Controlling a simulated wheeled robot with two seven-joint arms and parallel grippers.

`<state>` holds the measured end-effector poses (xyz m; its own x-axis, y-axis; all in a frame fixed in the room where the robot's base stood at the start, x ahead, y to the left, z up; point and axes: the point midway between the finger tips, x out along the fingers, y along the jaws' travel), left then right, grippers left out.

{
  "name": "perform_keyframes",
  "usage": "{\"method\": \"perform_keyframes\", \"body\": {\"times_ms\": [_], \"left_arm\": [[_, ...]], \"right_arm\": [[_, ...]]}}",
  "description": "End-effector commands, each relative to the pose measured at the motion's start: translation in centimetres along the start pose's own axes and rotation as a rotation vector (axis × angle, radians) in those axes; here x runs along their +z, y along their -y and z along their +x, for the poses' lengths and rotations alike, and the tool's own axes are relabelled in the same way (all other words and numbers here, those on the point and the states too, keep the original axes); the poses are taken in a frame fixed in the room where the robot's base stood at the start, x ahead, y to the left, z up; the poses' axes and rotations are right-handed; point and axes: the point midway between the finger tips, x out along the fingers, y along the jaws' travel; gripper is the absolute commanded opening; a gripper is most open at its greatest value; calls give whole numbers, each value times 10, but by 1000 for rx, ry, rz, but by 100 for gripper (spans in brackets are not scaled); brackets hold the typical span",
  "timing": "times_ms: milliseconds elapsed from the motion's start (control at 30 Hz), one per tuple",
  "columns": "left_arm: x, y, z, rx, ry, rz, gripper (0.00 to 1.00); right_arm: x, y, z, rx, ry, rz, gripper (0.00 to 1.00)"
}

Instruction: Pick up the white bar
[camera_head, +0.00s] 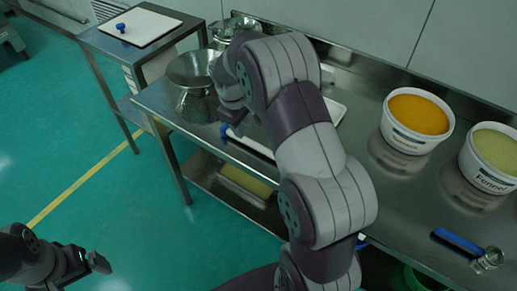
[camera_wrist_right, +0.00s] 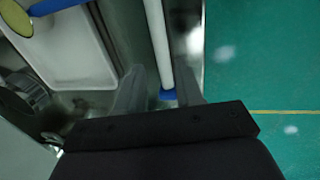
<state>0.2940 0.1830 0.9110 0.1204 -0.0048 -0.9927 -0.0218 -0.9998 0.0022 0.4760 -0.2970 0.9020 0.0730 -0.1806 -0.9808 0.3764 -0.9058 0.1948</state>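The white bar (camera_head: 250,145) lies along the front edge of the steel table, and its blue end cap (camera_head: 224,131) is near my right gripper. The middle of the bar is partly hidden behind my right arm. In the right wrist view the white bar (camera_wrist_right: 158,45) runs down to its blue end (camera_wrist_right: 168,96), which shows between the fingertips. My right gripper (camera_wrist_right: 160,92) is open, with a gap left of the bar; contact is unclear. My left gripper (camera_head: 92,262) is low at the bottom left, far from the bar; its opening is unclear.
Metal bowls (camera_head: 190,72) stand left on the table (camera_head: 365,210). A white tray (camera_wrist_right: 85,60) lies beside the bar. Tubs of orange (camera_head: 416,114) and pale green (camera_head: 495,152) material and a blue-handled tool (camera_head: 458,242) are at right. A side table holds a white board (camera_head: 143,27).

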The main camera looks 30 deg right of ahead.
Motion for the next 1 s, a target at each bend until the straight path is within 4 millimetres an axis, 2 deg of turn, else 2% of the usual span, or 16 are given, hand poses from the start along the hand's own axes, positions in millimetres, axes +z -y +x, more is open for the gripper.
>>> {"method": "perform_keyframes", "body": {"times_ms": [400, 633, 667, 700, 767, 1000], "left_arm": [[0, 0, 2, 0, 0, 0, 96], [0, 0, 2, 0, 0, 0, 96], [0, 0, 2, 0, 0, 0, 96], [0, 0, 2, 0, 0, 0, 96], [0, 0, 2, 0, 0, 0, 96], [0, 0, 2, 0, 0, 0, 96]], "right_arm": [[2, 3, 62, 0, -2, 2, 36], [2, 2, 65, 1, -4, 2, 36], [2, 2, 65, 1, -4, 2, 32], [2, 3, 65, 1, -4, 2, 19], [2, 3, 65, 1, -4, 2, 0], [2, 2, 64, 1, -4, 2, 0]]}}
